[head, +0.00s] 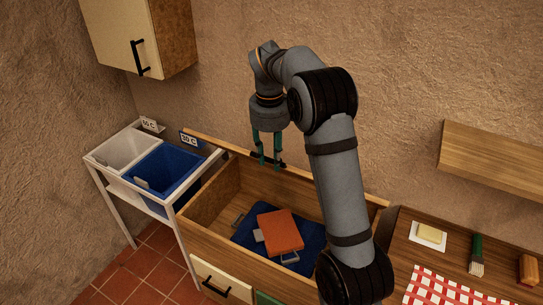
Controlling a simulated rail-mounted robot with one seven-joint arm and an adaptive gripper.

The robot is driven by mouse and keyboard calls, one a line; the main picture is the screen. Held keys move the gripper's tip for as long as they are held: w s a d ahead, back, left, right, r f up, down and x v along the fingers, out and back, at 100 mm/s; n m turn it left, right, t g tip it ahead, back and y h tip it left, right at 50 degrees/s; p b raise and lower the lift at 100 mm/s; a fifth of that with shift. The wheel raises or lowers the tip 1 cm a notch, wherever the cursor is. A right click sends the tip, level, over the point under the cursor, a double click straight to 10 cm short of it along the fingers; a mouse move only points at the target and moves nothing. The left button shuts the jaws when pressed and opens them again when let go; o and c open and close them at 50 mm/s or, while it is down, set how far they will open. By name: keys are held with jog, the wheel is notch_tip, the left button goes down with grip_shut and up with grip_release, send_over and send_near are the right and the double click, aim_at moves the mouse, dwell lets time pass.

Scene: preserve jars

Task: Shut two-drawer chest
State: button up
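The two-drawer chest (215,243) is a wooden box with its top open, so its inside shows. A cream drawer front (222,281) with a black handle and part of a green drawer front (268,298) show low on its front. A wooden edge (225,146) runs along its back, and a dark bar sits near it by my fingertips. My gripper (268,161) points down at this back edge, its teal fingers apart with a gap between them. Whether they touch the edge or bar I cannot tell. My arm hides the chest's right part.
A blue item (251,232) and an orange item (280,231) lie inside the chest. White and blue bins (166,170) stand in a white frame at left. A wall cupboard (125,35) hangs upper left, a shelf (495,160) right. A counter (405,250) with a checked cloth stands at right.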

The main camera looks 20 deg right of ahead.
jog(key=c, duration=0.6)
grip_shut()
